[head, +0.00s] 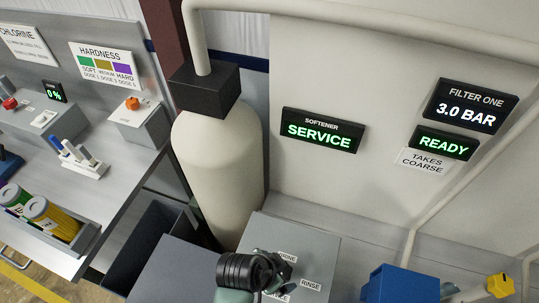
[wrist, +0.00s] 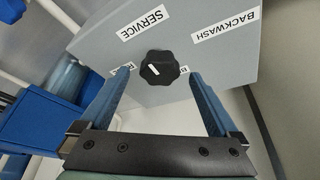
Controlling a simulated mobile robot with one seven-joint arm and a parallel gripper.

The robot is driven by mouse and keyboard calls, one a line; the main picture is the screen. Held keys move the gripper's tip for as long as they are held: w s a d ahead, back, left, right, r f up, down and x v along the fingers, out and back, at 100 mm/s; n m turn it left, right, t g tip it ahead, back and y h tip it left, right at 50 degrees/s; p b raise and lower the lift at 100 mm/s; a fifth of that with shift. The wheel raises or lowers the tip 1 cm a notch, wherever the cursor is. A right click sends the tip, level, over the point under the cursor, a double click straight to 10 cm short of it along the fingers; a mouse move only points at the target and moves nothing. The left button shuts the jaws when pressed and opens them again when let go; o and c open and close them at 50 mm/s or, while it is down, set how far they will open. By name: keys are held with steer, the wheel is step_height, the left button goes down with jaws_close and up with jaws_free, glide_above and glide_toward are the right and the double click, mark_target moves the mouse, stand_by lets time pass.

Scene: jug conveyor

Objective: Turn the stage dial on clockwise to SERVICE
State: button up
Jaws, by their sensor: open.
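The stage dial (wrist: 159,67) is a black lobed knob on a grey box, seen in the wrist view. A short white mark shows on the knob, left of its centre. The SERVICE label (wrist: 142,22) and the BACKWASH label (wrist: 224,20) lie above it; two more labels are partly hidden by my fingers. My gripper (wrist: 159,74) is open, with one blue finger on each side of the knob; contact is not clear. In the head view my wrist covers the dial on the grey box (head: 322,248). The softener display (head: 320,130) reads SERVICE in green.
A cream tank (head: 215,165) stands behind the box. A filter display (head: 467,106) reads 3.0 BAR, with READY (head: 443,142) below. A blue container (head: 395,284) and pipes are at right; a bench with bottles (head: 52,220) is at left.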

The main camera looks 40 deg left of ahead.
steer(key=b+v, duration=0.1)
steer(key=v, duration=1)
steer(key=shift+r+b, duration=0.35)
steer(key=w+r+n+t+y+b, duration=0.1)
steer(key=w+r+t+y+b, duration=0.3)
steer(key=w+r, duration=0.65)
steer(key=w+d+r+n+t+h+b, duration=0.1)
steer(key=w+d+r+t, duration=0.1)
steer(key=w+r+t, duration=0.45)
steer(key=w+d+r+t, duration=0.2)
steer(key=w+r, duration=0.1)
steer(key=r, duration=0.6)
steer(key=s+d+r+t+b, duration=0.1)
steer(key=s+d+r+t, duration=0.2)
steer(key=r, duration=0.5)
steer(key=s+d+r+n+t+h+b, duration=0.1)
steer(key=s+d+r+t, duration=0.2)
steer(key=r, duration=0.6)
steer(key=s+d+r+t+b, duration=0.1)
steer(key=s+d+r+t, duration=0.1)
steer(key=r, duration=0.6)
steer(key=shift+s+d+n+t+h, duration=0.35)
steer(key=shift+s+t, duration=0.2)
steer(key=shift+t, duration=0.7)
steer(key=shift+r, duration=0.15)
